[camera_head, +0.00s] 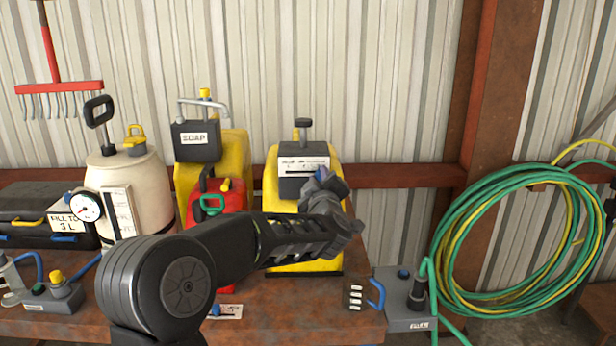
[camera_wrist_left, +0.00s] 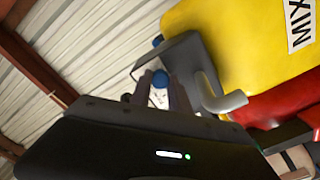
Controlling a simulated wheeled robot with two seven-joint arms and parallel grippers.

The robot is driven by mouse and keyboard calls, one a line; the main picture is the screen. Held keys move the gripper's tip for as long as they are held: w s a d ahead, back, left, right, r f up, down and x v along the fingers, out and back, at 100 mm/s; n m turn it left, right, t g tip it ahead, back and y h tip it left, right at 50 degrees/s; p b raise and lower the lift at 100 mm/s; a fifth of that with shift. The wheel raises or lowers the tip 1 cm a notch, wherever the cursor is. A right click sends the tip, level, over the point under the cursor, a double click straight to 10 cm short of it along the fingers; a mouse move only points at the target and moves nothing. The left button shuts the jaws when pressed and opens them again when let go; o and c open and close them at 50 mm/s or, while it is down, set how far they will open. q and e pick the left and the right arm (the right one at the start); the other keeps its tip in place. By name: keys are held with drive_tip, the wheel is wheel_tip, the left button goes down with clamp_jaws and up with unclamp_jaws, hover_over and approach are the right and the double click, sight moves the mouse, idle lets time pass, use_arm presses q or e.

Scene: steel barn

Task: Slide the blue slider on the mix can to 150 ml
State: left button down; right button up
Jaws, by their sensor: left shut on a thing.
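The mix can (camera_head: 271,200) is a yellow can on the rusty bench, with a dark box and a white scale panel (camera_head: 300,161) on its upper front. It also shows in the wrist view with a MIX label (camera_wrist_left: 300,24). My left gripper (camera_head: 323,178) is at the right part of the scale panel and covers part of it. In the wrist view, the blue slider (camera_wrist_left: 160,79) sits between the fingertips, which are shut on it. The scale marks are too small to read, so I cannot tell the slider's setting. My right gripper is in neither view.
Left of the mix can stand a red can (camera_head: 232,197), a yellow can with a SOAP box (camera_head: 195,141) and a white tank (camera_head: 140,178) with a gauge. A small dark block (camera_head: 354,297) and a grey pump unit (camera_head: 395,312) are at right. A green hose (camera_head: 465,215) hangs beyond.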

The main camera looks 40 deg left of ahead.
use_arm(q)
drive_tip(key=c, duration=1.2)
unclamp_jaws()
drive_tip(key=shift+w+d, duration=0.15)
drive_tip(key=shift+d, duration=0.05)
drive_tip(key=b+v, duration=0.2)
drive_tip(key=v, duration=0.6)
drive_tip(key=shift+a, duration=0.1)
